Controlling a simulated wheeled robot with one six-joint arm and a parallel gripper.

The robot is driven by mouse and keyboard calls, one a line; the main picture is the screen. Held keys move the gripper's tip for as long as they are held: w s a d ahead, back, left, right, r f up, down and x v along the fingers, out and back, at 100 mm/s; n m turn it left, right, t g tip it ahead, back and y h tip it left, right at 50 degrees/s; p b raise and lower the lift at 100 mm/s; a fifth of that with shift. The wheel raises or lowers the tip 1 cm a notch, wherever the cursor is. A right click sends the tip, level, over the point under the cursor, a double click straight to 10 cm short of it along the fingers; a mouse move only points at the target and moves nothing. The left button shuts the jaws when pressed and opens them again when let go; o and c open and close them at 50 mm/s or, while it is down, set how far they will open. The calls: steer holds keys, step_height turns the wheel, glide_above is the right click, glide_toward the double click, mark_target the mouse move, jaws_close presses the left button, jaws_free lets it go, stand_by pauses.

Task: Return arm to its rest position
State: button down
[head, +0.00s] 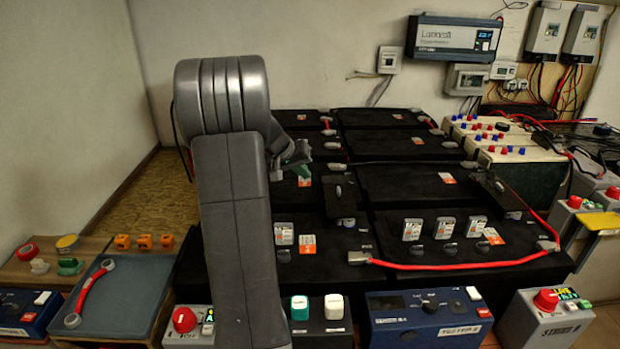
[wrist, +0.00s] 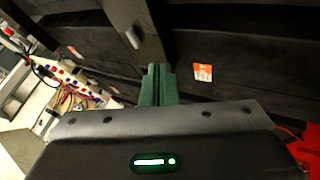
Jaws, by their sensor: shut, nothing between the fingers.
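My gripper (wrist: 158,72) shows in the wrist view with its two green fingers together and nothing between them. In the head view my gripper (head: 303,172) is partly hidden behind my grey arm, which rises in front and bends over at the top. The gripper hangs over the black battery blocks (head: 395,181) near the middle of the bank. In the wrist view a dark upright bar stands just beyond the fingertips; I cannot tell whether they touch. An orange label (wrist: 202,73) is right of the fingers.
Red cable (head: 450,264) runs along the front batteries. A blue box (head: 425,318), a grey box with a red button (head: 545,308) and a grey tray (head: 125,298) line the front. A blue inverter (head: 453,38) hangs on the back wall. The floor at left is bare.

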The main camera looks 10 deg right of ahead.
steer(key=shift+s+a+r, duration=0.1)
steer(key=shift+a+r, duration=0.1)
steer(key=shift+r, duration=0.05)
